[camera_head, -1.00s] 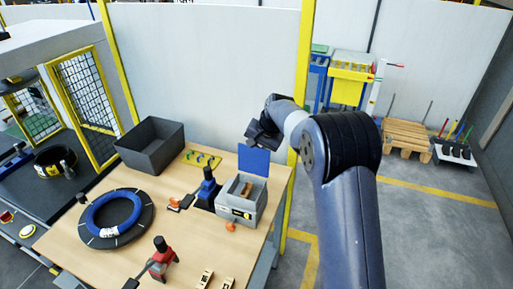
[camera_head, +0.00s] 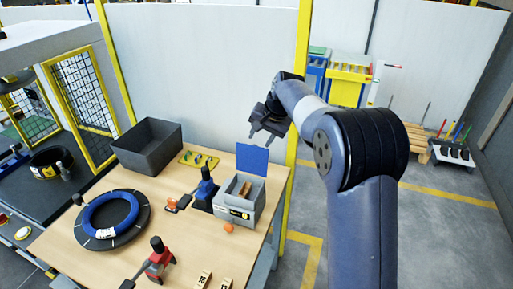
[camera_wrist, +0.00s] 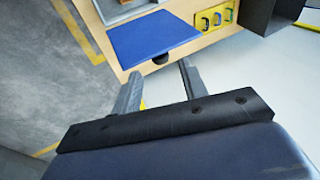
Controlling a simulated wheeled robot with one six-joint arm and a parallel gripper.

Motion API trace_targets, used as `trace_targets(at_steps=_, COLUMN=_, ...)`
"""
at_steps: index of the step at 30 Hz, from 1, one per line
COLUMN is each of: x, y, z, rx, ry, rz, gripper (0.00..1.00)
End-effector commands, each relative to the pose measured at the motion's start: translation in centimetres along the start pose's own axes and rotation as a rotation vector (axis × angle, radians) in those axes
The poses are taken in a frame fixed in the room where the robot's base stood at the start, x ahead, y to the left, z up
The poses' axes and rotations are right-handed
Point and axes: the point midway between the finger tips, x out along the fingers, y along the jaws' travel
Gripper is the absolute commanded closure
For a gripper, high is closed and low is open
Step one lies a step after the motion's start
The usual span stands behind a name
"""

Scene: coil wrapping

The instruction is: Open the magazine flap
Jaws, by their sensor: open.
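The magazine is a grey box (camera_head: 241,215) near the right edge of the wooden table in the head view. Its blue flap (camera_head: 252,159) stands raised at the back of the box, leaving the top open, with a brown item inside. The flap also shows as a blue panel in the wrist view (camera_wrist: 153,38). My gripper (camera_head: 266,136) is open and empty. It is above and behind the flap in the head view, apart from it. In the wrist view its two fingers (camera_wrist: 160,88) point toward the flap, with a gap between.
A dark grey bin (camera_head: 148,148) and a yellow plate with several small parts (camera_head: 198,160) lie at the back. A blue coil (camera_head: 111,218) lies left. An orange ball (camera_head: 228,228) sits before the magazine.

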Motion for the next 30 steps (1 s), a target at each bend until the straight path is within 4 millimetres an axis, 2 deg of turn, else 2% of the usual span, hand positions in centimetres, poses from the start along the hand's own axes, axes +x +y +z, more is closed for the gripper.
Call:
trace_targets(at_steps=3, x=-2.0, y=0.1, z=0.0, rx=0.0, ry=0.003, rz=-0.001, gripper=0.59)
trace_targets(at_steps=7, x=-3.4, y=0.0, z=0.0, rx=0.0, ry=0.001, rz=0.0, gripper=0.59)
trace_targets(at_steps=17, x=-4.0, y=0.0, z=0.0, rx=0.0, ry=-0.001, rz=0.001, gripper=0.59)
trace_targets(at_steps=19, x=-4.0, y=0.1, z=0.1, rx=0.0, ry=-0.002, rz=0.0, gripper=0.63)
trace_targets(at_steps=23, x=-2.6, y=1.3, z=1.2, rx=0.015, ry=-0.052, rz=-0.022, gripper=0.74)
trace_targets(at_steps=26, x=-0.4, y=3.3, z=3.5, rx=0.045, ry=-0.153, rz=-0.084, gripper=0.82)
trace_targets(at_steps=30, x=2.7, y=6.3, z=8.0, rx=0.107, ry=-0.334, rz=-0.252, gripper=0.93)
